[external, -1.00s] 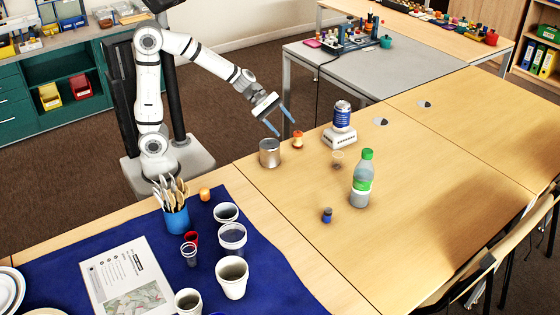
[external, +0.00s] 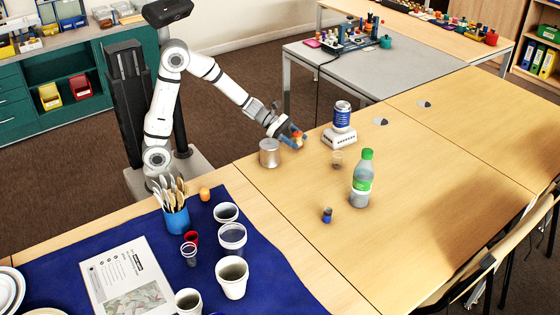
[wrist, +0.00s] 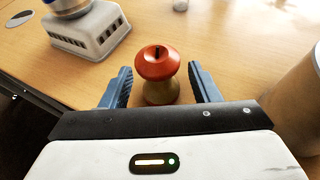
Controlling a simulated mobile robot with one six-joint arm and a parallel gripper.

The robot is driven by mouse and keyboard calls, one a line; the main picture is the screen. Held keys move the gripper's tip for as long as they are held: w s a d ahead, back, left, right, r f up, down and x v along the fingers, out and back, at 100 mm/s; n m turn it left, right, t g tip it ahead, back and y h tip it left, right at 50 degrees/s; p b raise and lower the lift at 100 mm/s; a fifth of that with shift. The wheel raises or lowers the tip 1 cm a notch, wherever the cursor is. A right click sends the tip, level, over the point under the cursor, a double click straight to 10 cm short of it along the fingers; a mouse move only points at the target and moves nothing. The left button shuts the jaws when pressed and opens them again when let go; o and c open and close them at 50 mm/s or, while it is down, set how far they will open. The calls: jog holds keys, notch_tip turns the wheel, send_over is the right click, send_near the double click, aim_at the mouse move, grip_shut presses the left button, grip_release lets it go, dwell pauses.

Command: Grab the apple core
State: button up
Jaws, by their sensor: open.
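In the external view the apple core (external: 298,136) is partly hidden by my gripper (external: 292,137), which is low at the table's far edge. My gripper is open and not closed on it.
A metal can (external: 270,154) stands close to the left of my gripper. A white scale (external: 339,138) with a blue can (external: 342,116) on it is to the right. A clear cup (external: 337,160) and a green-capped bottle (external: 363,180) stand nearer on the table.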

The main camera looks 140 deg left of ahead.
jog(key=shift+w+a+f, duration=0.15)
jog(key=shift+w+a, duration=0.05)
jog(key=shift+w, duration=0.15)
jog(key=shift+c, duration=0.3)
jog(key=c, duration=1)
